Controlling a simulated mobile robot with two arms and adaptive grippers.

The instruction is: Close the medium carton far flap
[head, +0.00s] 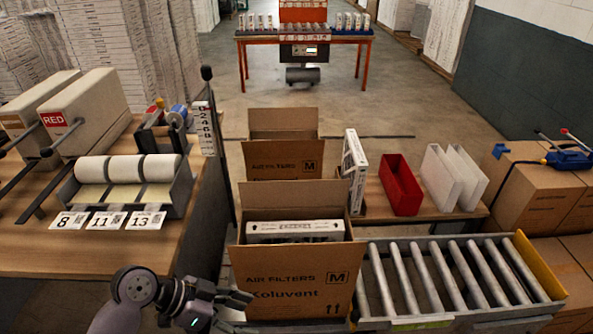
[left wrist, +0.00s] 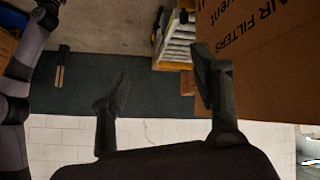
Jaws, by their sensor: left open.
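The medium carton (head: 298,290), brown and marked "AIR FILTERS", M and "Koluvent", stands at the lower middle of the head view. Its top is open, and its far flap (head: 293,198) stands up at the back. A white boxed filter (head: 295,230) shows inside. My left gripper (head: 238,299) is low at the carton's near left side, below the rim. In the left wrist view my left gripper (left wrist: 163,95) is open and empty, its right finger close to the carton wall (left wrist: 260,65); contact cannot be told. My right gripper is in neither view.
A second M carton (head: 283,158) stands behind. A roller conveyor (head: 450,275) lies right. A white filter box (head: 353,170), a red bin (head: 401,185) and white panels (head: 453,178) stand on a low table. A label dispenser (head: 130,185) is on the left bench.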

